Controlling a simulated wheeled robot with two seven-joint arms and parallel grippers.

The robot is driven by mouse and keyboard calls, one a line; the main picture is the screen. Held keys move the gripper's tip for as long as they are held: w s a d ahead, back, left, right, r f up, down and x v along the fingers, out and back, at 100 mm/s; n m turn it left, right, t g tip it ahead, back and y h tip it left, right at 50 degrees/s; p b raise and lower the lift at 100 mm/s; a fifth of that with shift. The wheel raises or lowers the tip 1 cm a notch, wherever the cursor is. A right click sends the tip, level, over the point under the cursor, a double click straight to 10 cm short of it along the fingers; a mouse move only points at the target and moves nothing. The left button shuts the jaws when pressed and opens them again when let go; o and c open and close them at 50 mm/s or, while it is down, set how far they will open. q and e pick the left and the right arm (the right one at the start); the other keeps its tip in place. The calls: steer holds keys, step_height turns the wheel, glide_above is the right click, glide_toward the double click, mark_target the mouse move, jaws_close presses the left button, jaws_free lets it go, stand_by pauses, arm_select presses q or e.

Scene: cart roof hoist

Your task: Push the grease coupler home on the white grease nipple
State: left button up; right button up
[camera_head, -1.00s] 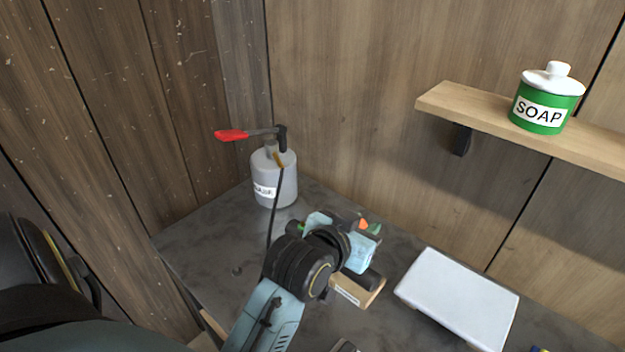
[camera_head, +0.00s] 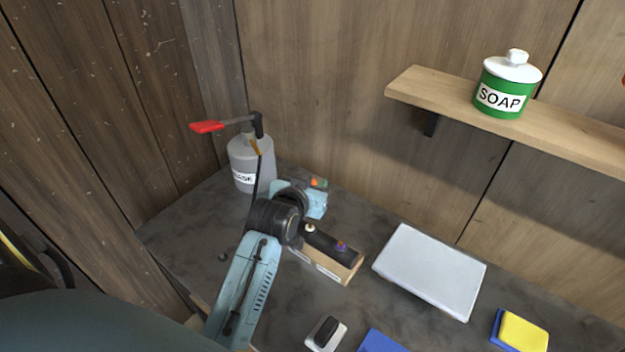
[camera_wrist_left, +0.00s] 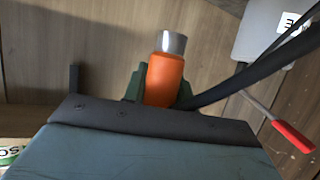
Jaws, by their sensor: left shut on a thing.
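My left gripper (camera_head: 317,186) is shut on the orange grease coupler (camera_wrist_left: 165,80), which has a silver end. In the left wrist view the coupler sits between two dark green fingers with its silver end free. In the head view only a small orange bit of the coupler (camera_head: 318,183) shows. The white grease nipple (camera_head: 309,228) stands on the dark top of a wooden block (camera_head: 336,268), at its left end. The gripper is behind the block on the bottle side, and the coupler is apart from the nipple. My right gripper is not in view.
A second, purple nipple (camera_head: 341,246) is at the block's right end. A grease bottle (camera_head: 251,165) with a red-handled lever (camera_head: 207,127) stands in the back corner; its black hose (camera_head: 257,180) runs down beside my arm. A white slab (camera_head: 430,270) lies right. A shelf (camera_head: 430,88) juts above.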

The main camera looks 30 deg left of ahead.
arm_select(q)
steer(key=shift+f+b, duration=1.6)
steer(key=shift+f, duration=1.25)
steer(key=shift+p, duration=0.4)
steer(key=shift+p, duration=0.45)
steer(key=shift+p, duration=0.4)
steer(key=shift+f+b, duration=0.9)
steer(key=shift+f, duration=0.6)
steer(key=o, duration=1.1)
steer(key=shift+s, duration=0.15)
